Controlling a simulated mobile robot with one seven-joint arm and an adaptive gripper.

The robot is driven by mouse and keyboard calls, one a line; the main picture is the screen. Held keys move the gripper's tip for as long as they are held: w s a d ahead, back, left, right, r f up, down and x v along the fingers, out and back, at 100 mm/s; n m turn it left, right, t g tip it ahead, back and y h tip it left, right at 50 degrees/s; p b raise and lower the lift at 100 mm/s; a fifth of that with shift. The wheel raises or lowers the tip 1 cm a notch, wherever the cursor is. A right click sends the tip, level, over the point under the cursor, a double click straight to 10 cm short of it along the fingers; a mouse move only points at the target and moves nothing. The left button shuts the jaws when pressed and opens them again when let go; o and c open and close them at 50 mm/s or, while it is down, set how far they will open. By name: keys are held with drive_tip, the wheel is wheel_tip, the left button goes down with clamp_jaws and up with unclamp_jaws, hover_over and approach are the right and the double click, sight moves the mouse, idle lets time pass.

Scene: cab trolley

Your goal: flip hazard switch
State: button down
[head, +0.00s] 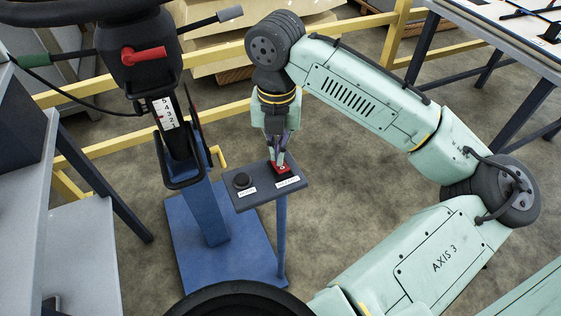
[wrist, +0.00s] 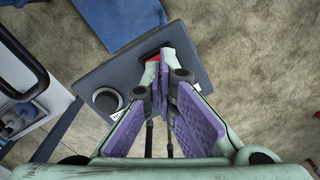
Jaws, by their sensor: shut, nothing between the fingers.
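The hazard switch is a small red part (head: 281,168) near the far right of a small grey panel (head: 262,196) on a thin blue post. In the wrist view the red part (wrist: 151,56) shows only partly, behind my fingertips. My gripper (head: 277,160) points down at the switch, its fingertips shut and empty, right over or against the red part; I cannot tell whether they touch. In the wrist view my gripper (wrist: 160,75) has its tips together and covers most of the switch. The switch's position cannot be made out.
A black round knob (head: 241,181) sits on the panel's left, with white labels in front. A column with a red lever (head: 143,55) and a number scale stands to the left. A black steering wheel rim (head: 240,290) is at the bottom. Yellow rails (head: 110,150) run behind.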

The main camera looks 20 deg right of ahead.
drive_tip(key=shift+r+p, duration=2.55)
drive_tip(key=shift+r, duration=0.65)
